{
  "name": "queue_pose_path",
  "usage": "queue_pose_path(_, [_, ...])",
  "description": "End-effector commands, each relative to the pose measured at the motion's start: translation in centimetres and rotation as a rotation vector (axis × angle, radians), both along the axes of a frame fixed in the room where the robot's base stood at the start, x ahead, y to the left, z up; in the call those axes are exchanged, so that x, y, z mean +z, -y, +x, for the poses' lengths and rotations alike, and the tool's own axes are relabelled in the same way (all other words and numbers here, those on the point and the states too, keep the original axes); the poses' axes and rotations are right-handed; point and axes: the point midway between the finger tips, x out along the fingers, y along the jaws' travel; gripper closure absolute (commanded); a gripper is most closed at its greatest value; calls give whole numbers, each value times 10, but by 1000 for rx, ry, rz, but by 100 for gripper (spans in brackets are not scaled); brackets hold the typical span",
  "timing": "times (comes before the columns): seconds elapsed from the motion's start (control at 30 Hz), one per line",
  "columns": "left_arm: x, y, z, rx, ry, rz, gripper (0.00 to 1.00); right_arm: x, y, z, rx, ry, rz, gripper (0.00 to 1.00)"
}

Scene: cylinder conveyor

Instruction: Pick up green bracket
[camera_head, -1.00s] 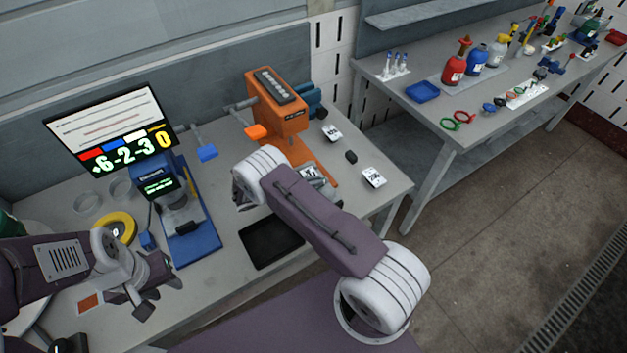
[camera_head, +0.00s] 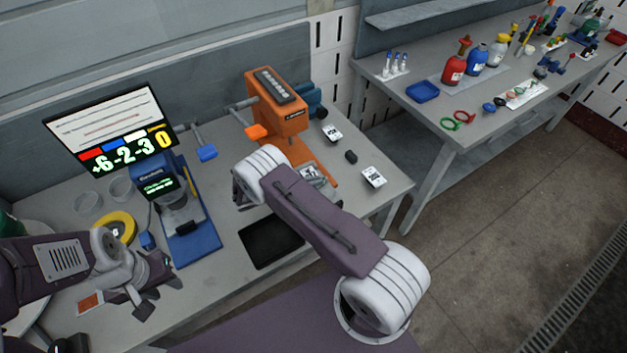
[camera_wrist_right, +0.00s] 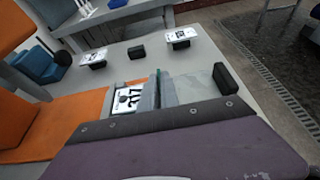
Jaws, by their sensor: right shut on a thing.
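My right gripper (camera_wrist_right: 160,92) shows in the right wrist view above the orange base of a press-like machine. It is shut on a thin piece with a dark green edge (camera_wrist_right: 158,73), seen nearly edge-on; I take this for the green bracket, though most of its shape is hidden.
The orange machine (camera_head: 277,100) stands behind my right arm. A black tray (camera_head: 268,242) and a blue stand (camera_head: 194,238) lie left of it. A small black block (camera_head: 351,157) and a labelled tag (camera_head: 374,177) lie to its right. A screen (camera_head: 110,125) stands behind.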

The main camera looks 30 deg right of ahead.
Motion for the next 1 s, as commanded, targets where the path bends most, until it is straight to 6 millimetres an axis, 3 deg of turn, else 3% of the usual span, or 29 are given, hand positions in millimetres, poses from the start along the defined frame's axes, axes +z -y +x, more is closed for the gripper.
queue_pose_path(0.57, [0,0,0,0,0,0,64,0,0,0,0,0,2,100])
queue_pose_path(1.0, [-9,0,0,0,0,0,64,37,0,1,0,3,0,100])
